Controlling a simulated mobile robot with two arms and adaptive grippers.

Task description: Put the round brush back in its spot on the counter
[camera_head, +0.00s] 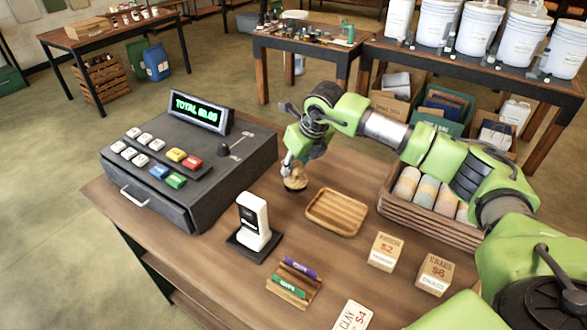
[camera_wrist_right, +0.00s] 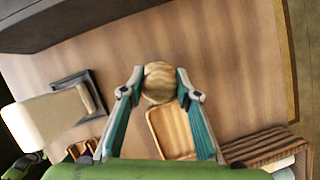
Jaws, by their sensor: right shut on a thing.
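The round brush (camera_head: 296,183) has a pale wooden top and shows small below my right gripper (camera_head: 294,165) in the head view. In the right wrist view the brush (camera_wrist_right: 158,82) sits between the two fingertips of the gripper (camera_wrist_right: 160,78), which is shut on it. The brush is over the wooden counter (camera_head: 335,165), between the cash register (camera_head: 190,165) and the wooden tray (camera_head: 336,213). I cannot tell whether it touches the counter. Its underside is mostly hidden. My left gripper is not in view.
The tray is empty. A white card reader (camera_head: 253,218) stands in front of the register. A crate of rolled goods (camera_head: 428,228) is at the right, with price blocks (camera_head: 385,250) before it. Bare counter surrounds the brush.

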